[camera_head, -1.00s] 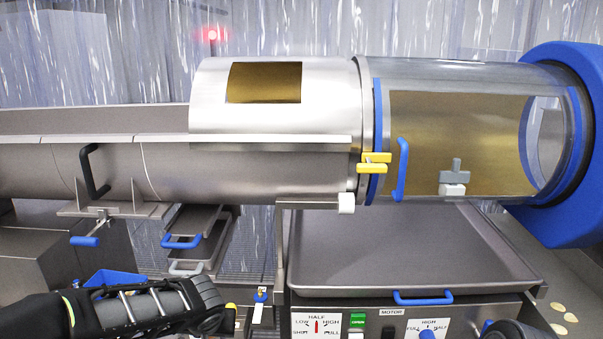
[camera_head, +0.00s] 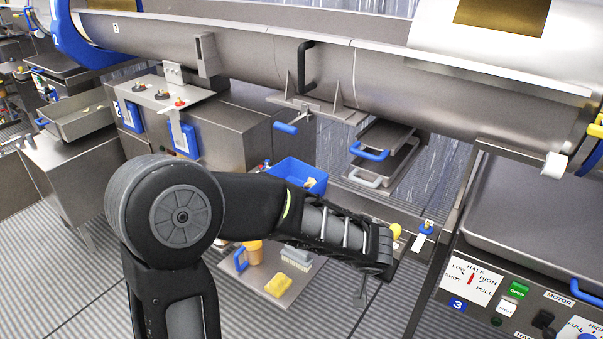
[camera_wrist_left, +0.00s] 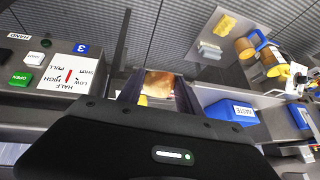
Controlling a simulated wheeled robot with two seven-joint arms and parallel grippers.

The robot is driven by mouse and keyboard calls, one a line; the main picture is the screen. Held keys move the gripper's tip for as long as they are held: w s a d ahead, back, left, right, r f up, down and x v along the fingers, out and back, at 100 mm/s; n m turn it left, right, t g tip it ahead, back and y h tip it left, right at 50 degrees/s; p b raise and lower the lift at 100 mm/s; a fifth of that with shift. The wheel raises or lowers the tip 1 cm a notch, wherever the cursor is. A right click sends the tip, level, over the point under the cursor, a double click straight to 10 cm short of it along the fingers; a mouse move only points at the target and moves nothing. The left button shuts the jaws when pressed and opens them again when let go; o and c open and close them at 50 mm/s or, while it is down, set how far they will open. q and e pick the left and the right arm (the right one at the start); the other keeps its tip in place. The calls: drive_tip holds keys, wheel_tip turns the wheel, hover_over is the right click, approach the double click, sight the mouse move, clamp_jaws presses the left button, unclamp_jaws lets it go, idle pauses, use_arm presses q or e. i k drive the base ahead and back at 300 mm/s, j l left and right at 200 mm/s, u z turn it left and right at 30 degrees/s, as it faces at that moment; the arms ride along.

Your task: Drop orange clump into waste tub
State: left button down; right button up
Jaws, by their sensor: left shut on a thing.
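My left gripper (camera_wrist_left: 158,92) is shut on the orange clump (camera_wrist_left: 158,84), a toasted-looking lump between its fingers in the left wrist view. In the head view my left arm comes in from the left, and its gripper (camera_head: 364,288) points down; the clump cannot be made out there. The blue waste tub (camera_head: 292,172) stands behind my left forearm, left of the gripper. My right gripper is not in view.
A low shelf with a yellow sponge (camera_head: 293,287) and an orange-yellow container (camera_head: 253,252) lies below my forearm. A control panel (camera_head: 500,300) stands at the right. Small trays with blue and grey handles (camera_head: 385,155) hang under the long steel trough (camera_head: 240,60).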

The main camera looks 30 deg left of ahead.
sight(296, 183)
drive_tip(key=j+z, duration=0.3)
drive_tip(key=z, duration=0.15)
drive_tip(key=j+z, duration=0.25)
drive_tip(key=z, duration=0.2)
drive_tip(key=k+j, duration=0.15)
drive_tip(key=j, duration=0.25)
drive_tip(key=k+j+z, duration=0.15)
drive_tip(key=j, duration=0.2)
drive_tip(key=k+j, duration=0.15)
drive_tip(key=j, duration=0.25)
drive_tip(key=k+j+z, duration=0.15)
drive_tip(key=j, duration=0.2)
drive_tip(key=k+j, duration=0.2)
drive_tip(key=j, duration=0.15)
drive_tip(key=i+z, duration=0.05)
